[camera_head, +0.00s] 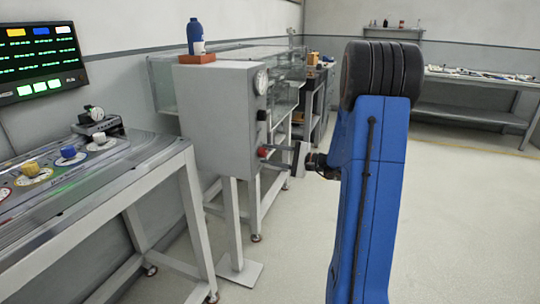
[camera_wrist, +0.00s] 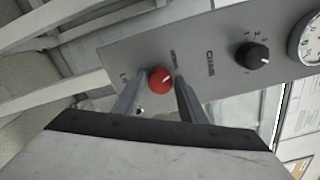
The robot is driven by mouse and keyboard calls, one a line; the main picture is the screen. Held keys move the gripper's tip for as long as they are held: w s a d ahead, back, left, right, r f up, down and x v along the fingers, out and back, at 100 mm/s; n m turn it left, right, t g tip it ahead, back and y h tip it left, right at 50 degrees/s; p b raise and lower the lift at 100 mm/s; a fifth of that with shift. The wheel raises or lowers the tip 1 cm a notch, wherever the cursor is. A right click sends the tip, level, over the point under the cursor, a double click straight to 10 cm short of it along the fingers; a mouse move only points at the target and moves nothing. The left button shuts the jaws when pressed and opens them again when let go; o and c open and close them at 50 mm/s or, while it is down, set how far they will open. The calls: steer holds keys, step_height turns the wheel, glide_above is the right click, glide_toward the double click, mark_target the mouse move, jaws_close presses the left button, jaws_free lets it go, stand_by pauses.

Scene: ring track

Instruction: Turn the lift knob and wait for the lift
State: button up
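The red knob (camera_head: 263,151) sits on the side face of a grey control box (camera_head: 215,112) on a post. In the wrist view the red knob (camera_wrist: 161,80) shows a pale pointer mark, with partly hidden lettering beside it. My gripper (camera_head: 270,155) reaches the box from the right. In the wrist view my gripper (camera_wrist: 162,82) is open, with one finger on each side of the red knob. I cannot tell whether the fingers touch it. I cannot pick out the lift for certain.
A black numbered dial (camera_wrist: 257,56) and a round gauge (camera_wrist: 306,40) share the panel. A blue bottle (camera_head: 195,36) stands on top of the box. A console table (camera_head: 110,165) with coloured knobs is at left, below a screen (camera_head: 40,62). Open floor lies at right.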

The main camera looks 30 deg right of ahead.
steer(key=shift+o, duration=0.9)
steer(key=v, duration=1.7)
steer(key=shift+s+d, duration=0.15)
